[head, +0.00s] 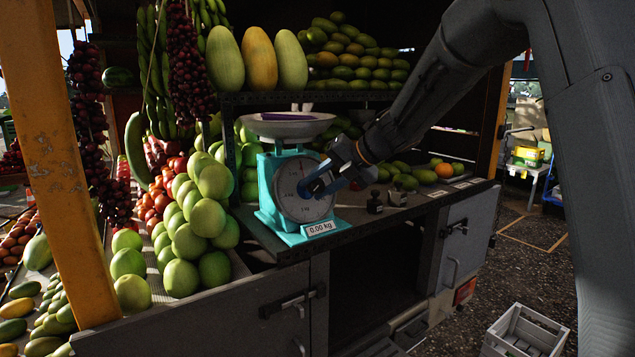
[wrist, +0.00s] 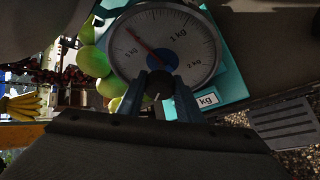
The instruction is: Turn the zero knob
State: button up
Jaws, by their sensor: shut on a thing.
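The teal scale (head: 265,195) stands on the truck's counter, with a round white dial (head: 292,205) on its front. A label on its base reads 0.00 kg. In the wrist view, the dial (wrist: 200,55) has a red needle (wrist: 142,42) pointing to the upper left. The dark zero knob (wrist: 160,84), with a pale mark on it, sits between my finger pads low on the dial. My gripper (head: 318,186) reaches the dial from the right and is shut on the knob; in the wrist view, my gripper (wrist: 158,92) covers the knob's sides. The knob is hidden in the head view.
A pale pan (head: 290,127) tops the scale, with a purple thing at its back edge. Green fruit (head: 200,220) is heaped close to the scale's left. Small dark weights (head: 375,202) stand on the counter at right. A white crate (head: 525,330) is on the ground.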

jog(key=shift+n+h+p, duration=0.4)
jog(key=shift+n+h, duration=0.1)
jog(key=shift+n, duration=0.4)
jog(key=o, duration=1)
jog(key=shift+a, duration=0.1)
jog(key=shift+o, duration=0.2)
jog(key=b+v, duration=0.2)
jog(key=v, duration=0.6)
